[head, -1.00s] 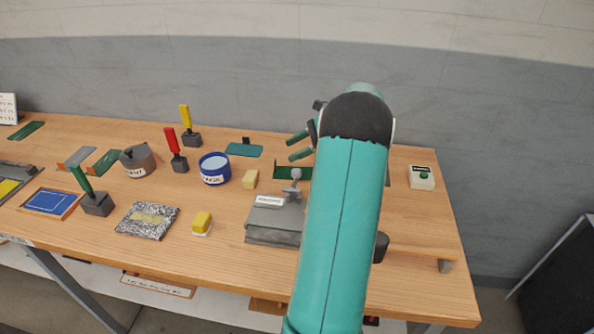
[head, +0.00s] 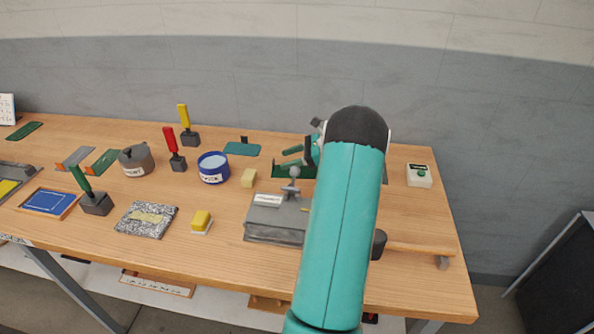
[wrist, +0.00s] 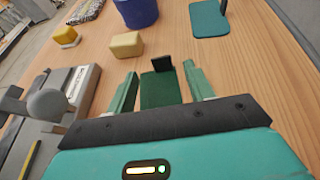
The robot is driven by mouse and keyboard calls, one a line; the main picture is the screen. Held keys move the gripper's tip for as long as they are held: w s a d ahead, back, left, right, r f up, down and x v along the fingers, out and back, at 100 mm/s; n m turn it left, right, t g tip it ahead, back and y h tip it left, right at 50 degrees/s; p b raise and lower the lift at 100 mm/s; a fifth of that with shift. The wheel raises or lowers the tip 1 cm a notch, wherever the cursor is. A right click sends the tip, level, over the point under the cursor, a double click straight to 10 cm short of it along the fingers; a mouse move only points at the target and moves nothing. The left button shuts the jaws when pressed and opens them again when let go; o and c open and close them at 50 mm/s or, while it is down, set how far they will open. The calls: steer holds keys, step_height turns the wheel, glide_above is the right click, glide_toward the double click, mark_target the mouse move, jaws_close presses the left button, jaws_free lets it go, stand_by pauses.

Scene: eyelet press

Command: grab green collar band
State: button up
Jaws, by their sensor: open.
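A dark green band (wrist: 160,90) with a dark upright tab at its far end lies on the table between my gripper's two green fingers in the wrist view. In the head view the dark green band (head: 284,171) shows partly behind my arm. My gripper (wrist: 160,72) is open, with one finger on each side of the band; whether either finger touches it I cannot tell. A teal flat piece (head: 240,149) with an upright tab lies behind and to the left, and also shows in the wrist view (wrist: 209,19).
A grey press (head: 274,222) with a ball-topped lever stands close to my gripper. A cream block (head: 248,178) and a blue tin (head: 213,168) lie left of the band. A white box (head: 419,176) with a green button stands at the right.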

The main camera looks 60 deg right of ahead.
mark_target(278, 168)
steer(key=x, duration=0.4)
steer(key=shift+w, duration=0.25)
steer(key=c, duration=1.1)
